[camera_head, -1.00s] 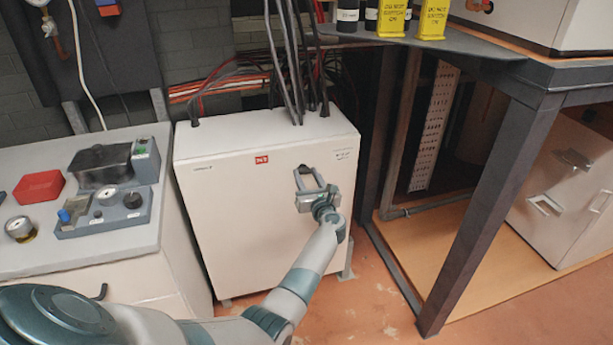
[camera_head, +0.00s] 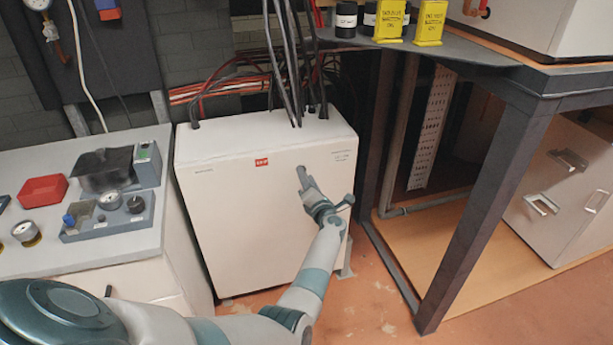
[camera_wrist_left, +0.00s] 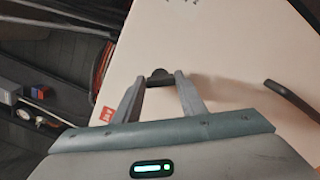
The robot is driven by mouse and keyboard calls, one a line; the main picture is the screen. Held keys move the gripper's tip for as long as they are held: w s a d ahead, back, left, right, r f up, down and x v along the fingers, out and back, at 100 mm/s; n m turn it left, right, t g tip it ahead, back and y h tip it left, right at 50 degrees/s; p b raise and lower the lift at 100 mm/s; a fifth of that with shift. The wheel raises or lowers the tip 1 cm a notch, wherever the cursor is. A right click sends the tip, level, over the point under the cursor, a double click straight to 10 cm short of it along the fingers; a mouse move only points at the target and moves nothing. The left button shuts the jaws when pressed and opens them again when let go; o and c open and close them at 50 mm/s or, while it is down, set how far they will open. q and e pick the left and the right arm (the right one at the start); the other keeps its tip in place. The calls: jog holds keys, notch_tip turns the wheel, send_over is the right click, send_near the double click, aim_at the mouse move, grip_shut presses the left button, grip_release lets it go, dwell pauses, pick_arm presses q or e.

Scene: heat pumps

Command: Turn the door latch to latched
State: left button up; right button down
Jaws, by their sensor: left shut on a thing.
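The white cabinet (camera_head: 232,215) with a small red label (camera_head: 262,163) stands in the middle of the head view. My left gripper (camera_head: 302,172) is at the upper right of its front face. In the left wrist view, the fingers of my left gripper (camera_wrist_left: 160,82) are shut on the small black door latch (camera_wrist_left: 159,74), one finger on each side. In the head view my gripper hides the latch, so I cannot tell its angle there. My right gripper is not in view.
A dark metal frame (camera_head: 485,210) stands close on the right. Cables rise from the cabinet top.

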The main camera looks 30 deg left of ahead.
pick_arm(q)
jog(key=shift+f+m+p, duration=0.15)
jog(key=shift+m+p, duration=1)
jog(key=shift+m, duration=2.55)
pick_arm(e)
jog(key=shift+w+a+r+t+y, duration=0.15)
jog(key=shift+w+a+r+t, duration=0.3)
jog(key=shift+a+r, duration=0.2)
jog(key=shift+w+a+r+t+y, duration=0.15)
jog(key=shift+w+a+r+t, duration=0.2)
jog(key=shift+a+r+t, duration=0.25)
pick_arm(q)
jog(key=o, duration=1.1)
jog(key=shift+w, duration=0.1)
jog(key=shift+c, duration=0.2)
jog(key=shift+d, duration=0.1)
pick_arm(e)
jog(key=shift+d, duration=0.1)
